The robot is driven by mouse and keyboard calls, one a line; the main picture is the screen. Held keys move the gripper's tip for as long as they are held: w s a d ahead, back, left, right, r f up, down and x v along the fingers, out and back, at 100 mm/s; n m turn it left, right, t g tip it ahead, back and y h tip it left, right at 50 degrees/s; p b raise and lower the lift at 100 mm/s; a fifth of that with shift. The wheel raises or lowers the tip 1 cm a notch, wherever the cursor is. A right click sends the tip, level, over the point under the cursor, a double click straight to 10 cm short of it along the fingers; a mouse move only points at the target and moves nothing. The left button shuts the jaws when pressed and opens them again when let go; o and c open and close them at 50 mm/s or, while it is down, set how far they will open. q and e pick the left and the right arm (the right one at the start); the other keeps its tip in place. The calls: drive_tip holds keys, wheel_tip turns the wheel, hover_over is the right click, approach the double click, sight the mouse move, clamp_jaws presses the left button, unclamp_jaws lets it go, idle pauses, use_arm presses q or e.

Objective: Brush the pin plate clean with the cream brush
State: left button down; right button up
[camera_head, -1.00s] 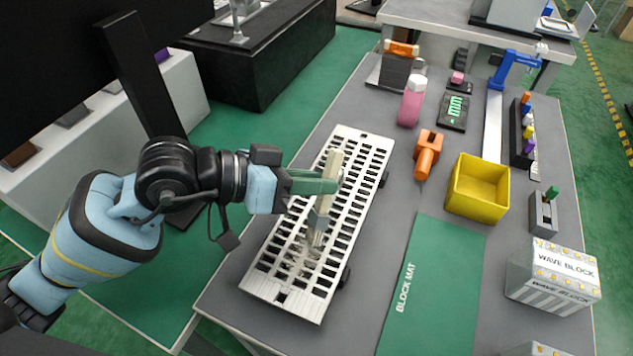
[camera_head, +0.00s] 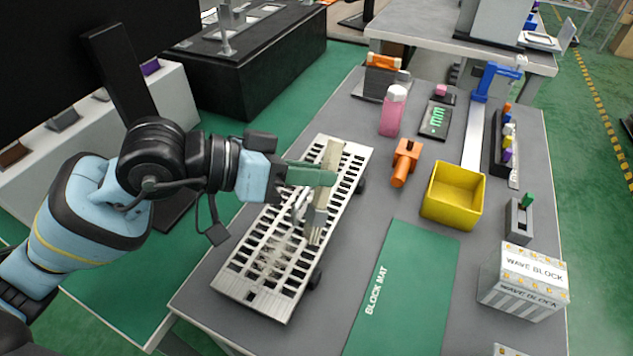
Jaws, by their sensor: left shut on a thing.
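The pin plate (camera_head: 352,158) is a pale slotted rack lying at an angle on the left side of the grey table. Grey smudges show on its slots near the lower middle. My left gripper (camera_head: 318,177) is shut on the cream brush (camera_head: 328,160). The brush is upright with a slight tilt, its lower end over the middle of the plate beside the smudges. I cannot tell whether its lower end touches the plate. The fingers hide part of the brush. My right gripper is not in view.
A green block mat (camera_head: 405,290) lies right of the plate. Bare grey table lies between plate and mat.

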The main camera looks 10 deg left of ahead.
use_arm(q)
drive_tip(key=shift+r+p, duration=0.3)
drive_tip(key=shift+r, duration=0.65)
wheel_tip(320, 180, up, 2)
drive_tip(key=shift+p, duration=0.3)
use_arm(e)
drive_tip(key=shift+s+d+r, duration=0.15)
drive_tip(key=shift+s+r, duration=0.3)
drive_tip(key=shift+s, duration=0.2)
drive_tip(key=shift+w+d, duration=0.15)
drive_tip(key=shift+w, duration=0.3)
